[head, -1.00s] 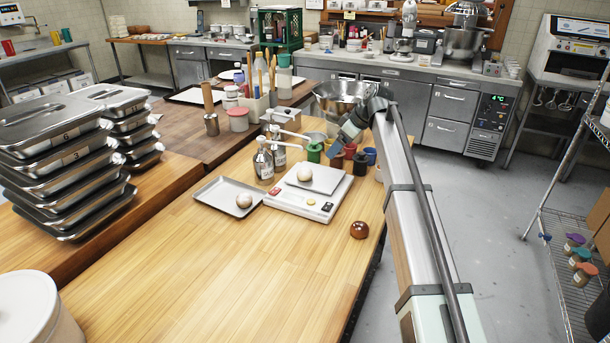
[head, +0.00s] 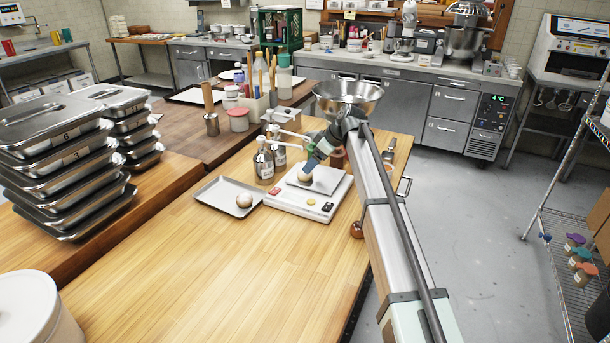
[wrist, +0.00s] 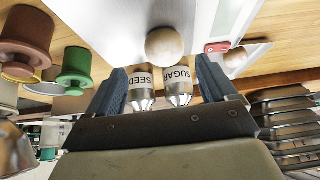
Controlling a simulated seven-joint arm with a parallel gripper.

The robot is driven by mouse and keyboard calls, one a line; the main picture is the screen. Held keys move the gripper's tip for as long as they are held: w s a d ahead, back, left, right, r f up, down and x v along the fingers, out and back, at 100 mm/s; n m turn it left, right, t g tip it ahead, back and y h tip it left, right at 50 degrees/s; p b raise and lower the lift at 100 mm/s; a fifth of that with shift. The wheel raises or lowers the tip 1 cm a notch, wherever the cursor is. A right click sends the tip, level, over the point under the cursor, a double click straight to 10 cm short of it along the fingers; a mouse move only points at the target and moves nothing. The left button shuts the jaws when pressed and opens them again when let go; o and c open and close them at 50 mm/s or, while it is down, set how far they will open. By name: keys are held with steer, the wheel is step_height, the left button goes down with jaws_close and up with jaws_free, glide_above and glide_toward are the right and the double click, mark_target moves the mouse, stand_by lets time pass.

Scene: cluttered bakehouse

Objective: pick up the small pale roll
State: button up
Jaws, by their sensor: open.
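A pale round roll (head: 305,176) sits on the square metal plate of the white scale (head: 282,199). It shows in the wrist view (wrist: 165,46) between and just beyond my fingertips. A second pale round roll (head: 244,201) lies on the small metal tray (head: 217,187) left of the scale. It shows partly in the wrist view (wrist: 235,58). My gripper (wrist: 166,82) is open and empty, its two blue fingers spread. In the head view my gripper (head: 312,162) is over the back of the scale plate, close to the first roll and partly covering the plate.
Two labelled bottles, seed (wrist: 141,90) and sugar (wrist: 179,86), stand behind the scale. Green (wrist: 78,68) and brown (wrist: 25,38) lidded pots are beside it. A brown glazed bun (head: 356,230) sits near the table's right edge. The front of the wooden table (head: 200,275) is clear.

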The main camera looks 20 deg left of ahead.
steer(key=x, duration=0.5)
steer(key=shift+s+d, duration=0.1)
steer(key=shift+s, duration=0.25)
steer(key=c, duration=0.8)
